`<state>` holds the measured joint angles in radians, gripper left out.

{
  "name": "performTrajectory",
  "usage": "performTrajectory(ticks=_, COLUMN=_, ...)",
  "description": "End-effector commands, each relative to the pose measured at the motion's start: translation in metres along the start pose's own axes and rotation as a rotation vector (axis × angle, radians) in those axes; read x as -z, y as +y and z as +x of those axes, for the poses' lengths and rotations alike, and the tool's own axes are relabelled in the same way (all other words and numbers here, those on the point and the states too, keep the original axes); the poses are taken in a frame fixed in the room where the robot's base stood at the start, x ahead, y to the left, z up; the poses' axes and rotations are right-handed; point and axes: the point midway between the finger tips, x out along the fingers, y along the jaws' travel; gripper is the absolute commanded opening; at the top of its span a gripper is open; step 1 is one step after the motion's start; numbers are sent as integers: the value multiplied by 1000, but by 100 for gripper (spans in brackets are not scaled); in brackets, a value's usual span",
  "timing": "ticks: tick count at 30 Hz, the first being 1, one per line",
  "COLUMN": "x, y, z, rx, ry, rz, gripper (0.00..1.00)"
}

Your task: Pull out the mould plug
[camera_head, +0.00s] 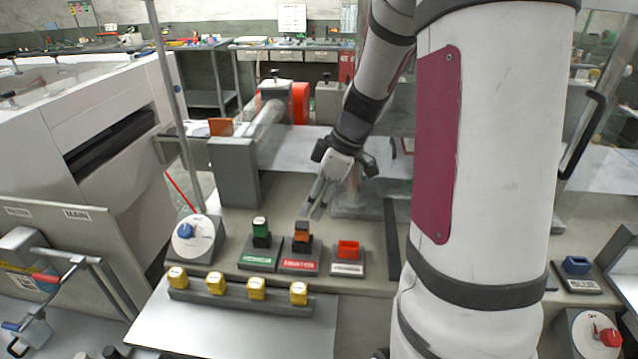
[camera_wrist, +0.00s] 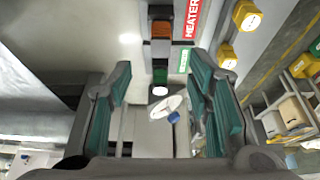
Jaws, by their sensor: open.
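A red block (camera_head: 348,248) sits on a third stand with an unreadable white label. I cannot tell by lettering which is the mould plug. My gripper (camera_head: 315,212) is open and empty, above and close to the orange plug.
A dial with a blue knob (camera_head: 185,230) stands left of the plugs. Several yellow blocks (camera_head: 257,285) sit on a rail in front. A grey post (camera_head: 235,172) stands behind. On the right are a blue block (camera_head: 578,265) and a red-knobbed dial (camera_head: 608,338).

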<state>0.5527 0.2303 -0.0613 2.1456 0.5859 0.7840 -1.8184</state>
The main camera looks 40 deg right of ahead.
Motion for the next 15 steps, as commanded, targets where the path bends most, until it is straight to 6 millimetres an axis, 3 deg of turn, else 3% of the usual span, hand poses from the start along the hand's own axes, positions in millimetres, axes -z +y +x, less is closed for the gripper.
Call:
performTrajectory(ticks=9, x=0, y=-1, z=57, rx=4, ry=-1, rz=1, gripper=46)
performTrajectory(ticks=15, x=0, y=-1, z=80, rx=2, ry=-1, rz=0, gripper=46)
